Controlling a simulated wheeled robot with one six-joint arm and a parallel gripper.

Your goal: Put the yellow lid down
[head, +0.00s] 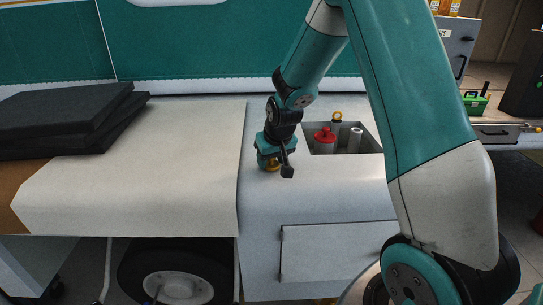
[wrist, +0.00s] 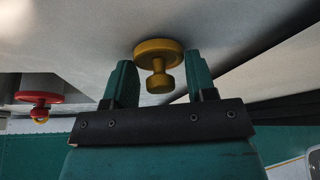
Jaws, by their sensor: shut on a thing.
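The yellow lid (head: 272,166) is a round disc with a stemmed knob. In the wrist view the yellow lid (wrist: 159,50) shows between my fingers, its disc against or very close to the white surface. My gripper (head: 271,158) is shut on the lid, pointing down at the white top left of the recess. In the wrist view my gripper (wrist: 162,82) shows both green fingers beside the knob. Whether the disc fully touches the surface is hard to tell.
A recess (head: 375,139) right of my gripper holds a red-capped cylinder (head: 324,144), a yellow-ringed item (head: 337,117) and a pale tube (head: 355,140). A pale cover (head: 150,170) and dark folded pads (head: 65,120) lie left. The white top (head: 260,205) in front is clear.

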